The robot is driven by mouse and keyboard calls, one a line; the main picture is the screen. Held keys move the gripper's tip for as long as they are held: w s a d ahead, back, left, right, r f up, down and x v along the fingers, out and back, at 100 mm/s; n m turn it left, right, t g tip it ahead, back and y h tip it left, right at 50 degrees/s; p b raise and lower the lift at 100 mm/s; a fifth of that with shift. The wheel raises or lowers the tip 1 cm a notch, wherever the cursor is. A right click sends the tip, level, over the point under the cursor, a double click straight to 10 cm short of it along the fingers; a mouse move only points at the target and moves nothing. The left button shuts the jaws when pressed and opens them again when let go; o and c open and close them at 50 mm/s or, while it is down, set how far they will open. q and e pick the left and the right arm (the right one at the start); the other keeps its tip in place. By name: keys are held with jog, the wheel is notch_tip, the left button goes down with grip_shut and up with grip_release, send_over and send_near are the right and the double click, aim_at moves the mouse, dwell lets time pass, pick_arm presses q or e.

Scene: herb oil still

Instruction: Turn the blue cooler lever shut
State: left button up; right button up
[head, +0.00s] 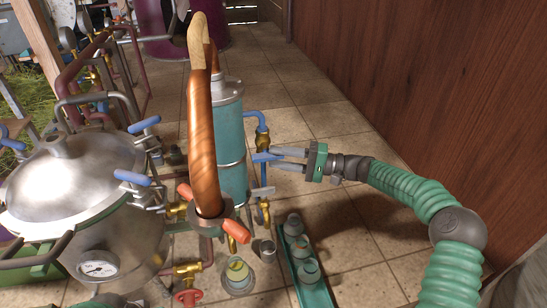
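The blue cooler lever (262,157) sits on the valve pipework just right of the teal cooler cylinder (231,145). It points sideways, toward my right gripper. My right gripper (274,159) comes in from the right, with its two grey fingers parted. The fingertips are at the free end of the lever; I cannot tell whether they touch it. My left gripper is not in view; only a bit of green and grey, perhaps my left arm, shows at the bottom left edge.
A steel still pot (75,190) with blue clamp handles and a gauge stands at left. A thick copper pipe (202,130) rises in front of the cooler. A green rack (306,270) with several bottles stands below my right gripper. The tiled floor (330,120) is open toward the wooden wall.

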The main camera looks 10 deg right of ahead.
jog(key=v, duration=1.5)
jog(key=shift+d+f, duration=0.15)
jog(key=shift+d, duration=0.05)
